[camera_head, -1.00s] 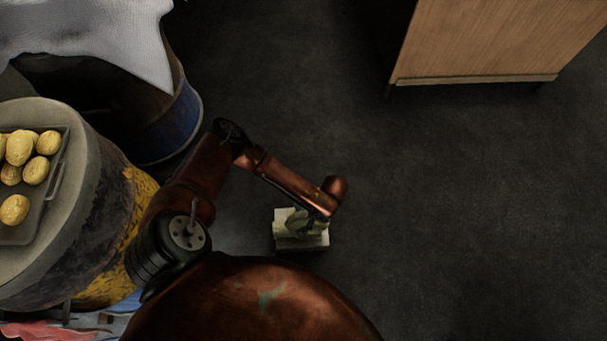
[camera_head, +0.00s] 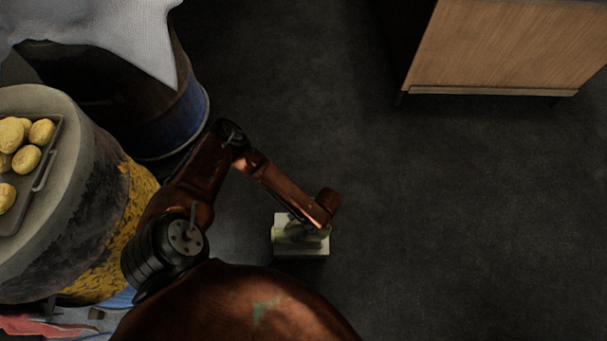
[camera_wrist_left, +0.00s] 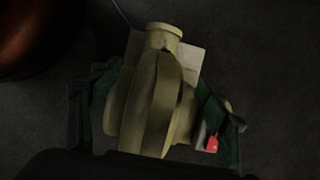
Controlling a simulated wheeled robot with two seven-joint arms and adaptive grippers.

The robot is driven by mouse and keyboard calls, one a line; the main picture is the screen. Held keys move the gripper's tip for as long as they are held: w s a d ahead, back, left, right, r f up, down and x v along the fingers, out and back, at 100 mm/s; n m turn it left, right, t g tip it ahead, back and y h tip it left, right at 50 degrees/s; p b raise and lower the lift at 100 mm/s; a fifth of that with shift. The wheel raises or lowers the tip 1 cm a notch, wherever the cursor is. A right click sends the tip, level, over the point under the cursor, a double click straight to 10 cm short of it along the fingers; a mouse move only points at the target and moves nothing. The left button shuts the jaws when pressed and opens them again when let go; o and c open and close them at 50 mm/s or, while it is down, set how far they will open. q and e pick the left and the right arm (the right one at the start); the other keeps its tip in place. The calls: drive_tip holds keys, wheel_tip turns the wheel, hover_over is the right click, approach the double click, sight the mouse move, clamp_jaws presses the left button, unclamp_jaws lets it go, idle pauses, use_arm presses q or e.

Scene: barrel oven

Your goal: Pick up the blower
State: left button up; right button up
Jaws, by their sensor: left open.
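The blower (camera_wrist_left: 152,100) is olive-yellow with a round ribbed body and a short spout, and fills the middle of the left wrist view. It sits on a pale block (camera_wrist_left: 188,58). In the head view the blower (camera_head: 290,236) shows small below the end of my left arm, partly covered by it. My left gripper (camera_wrist_left: 158,112) is open, with one dark green finger on each side of the blower's body. I cannot tell whether the fingers touch it. A small red part (camera_wrist_left: 212,143) shows by the right finger. My right gripper is not in view.
A yellow and grey barrel (camera_head: 95,215) with a tray (camera_head: 42,185) of potatoes stands at the left. A blue-banded barrel (camera_head: 180,125) under a white cloth is behind it. A wooden cabinet (camera_head: 495,45) stands at the upper right. The dark floor between is clear.

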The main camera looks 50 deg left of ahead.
use_arm(q)
drive_tip(key=shift+c, duration=0.7)
drive_tip(key=c, duration=1.6)
drive_tip(key=shift+w+r, duration=0.15)
drive_tip(key=shift+w, duration=0.1)
drive_tip(key=shift+c, duration=0.3)
drive_tip(key=shift+r, duration=0.1)
